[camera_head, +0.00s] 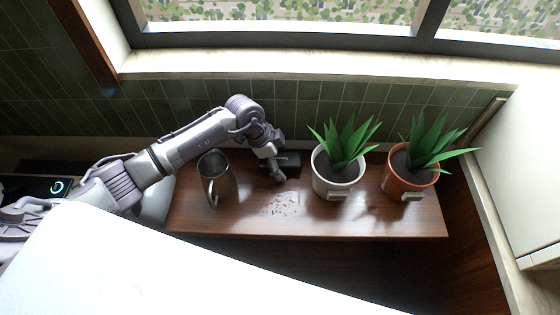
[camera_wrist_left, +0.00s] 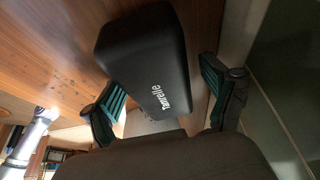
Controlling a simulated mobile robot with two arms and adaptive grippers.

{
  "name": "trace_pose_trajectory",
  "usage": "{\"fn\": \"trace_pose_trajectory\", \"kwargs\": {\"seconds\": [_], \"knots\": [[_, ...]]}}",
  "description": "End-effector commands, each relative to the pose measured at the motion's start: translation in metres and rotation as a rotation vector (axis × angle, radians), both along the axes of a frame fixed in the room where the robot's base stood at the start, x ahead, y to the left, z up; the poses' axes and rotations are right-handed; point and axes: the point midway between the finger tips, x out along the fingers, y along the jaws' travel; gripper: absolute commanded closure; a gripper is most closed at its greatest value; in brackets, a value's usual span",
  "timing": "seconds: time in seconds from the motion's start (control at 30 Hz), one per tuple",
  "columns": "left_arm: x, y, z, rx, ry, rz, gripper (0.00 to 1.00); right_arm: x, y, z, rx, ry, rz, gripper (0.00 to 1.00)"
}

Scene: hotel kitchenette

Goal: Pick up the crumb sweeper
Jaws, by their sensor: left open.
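The crumb sweeper, a black rounded block (camera_head: 289,160), is on the brown wooden shelf near the tiled back wall, partly hidden by my left gripper (camera_head: 271,166). In the left wrist view the sweeper (camera_wrist_left: 150,55) shows large, with pale lettering on its side. The left gripper's two teal-padded fingers (camera_wrist_left: 162,80) are open, one on each side of the sweeper's near end. I cannot tell whether they touch it. My right gripper is not in view.
A metal mug (camera_head: 217,180) stands left of the gripper. Scattered crumbs (camera_head: 281,204) lie in front. A white-potted plant (camera_head: 336,185) is close on the right, and a terracotta-potted plant (camera_head: 405,183) is further right. The tiled wall (camera_head: 300,104) is close behind.

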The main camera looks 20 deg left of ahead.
Motion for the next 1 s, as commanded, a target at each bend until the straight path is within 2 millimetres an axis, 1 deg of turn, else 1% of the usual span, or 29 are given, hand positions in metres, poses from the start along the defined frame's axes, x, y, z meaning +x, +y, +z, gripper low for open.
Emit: {"fn": "trace_pose_trajectory", "kwargs": {"seconds": [0.3,0.57,0.7,0.9,1.0], "knots": [[-0.0001,-0.0003,-0.0009,0.000,0.000,0.000,0.15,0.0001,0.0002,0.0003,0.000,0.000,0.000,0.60],[-0.0001,-0.0003,-0.0008,-0.001,-0.001,-0.001,0.58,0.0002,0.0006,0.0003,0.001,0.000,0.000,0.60],[0.0000,-0.0002,-0.0008,-0.001,-0.001,-0.001,0.81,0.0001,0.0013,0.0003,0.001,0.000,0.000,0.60],[0.0002,-0.0003,-0.0003,-0.001,-0.002,-0.001,0.82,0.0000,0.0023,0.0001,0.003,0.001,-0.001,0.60],[0.0007,-0.0001,0.0035,-0.001,-0.003,-0.001,0.83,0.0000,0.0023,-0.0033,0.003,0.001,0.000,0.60]]}}
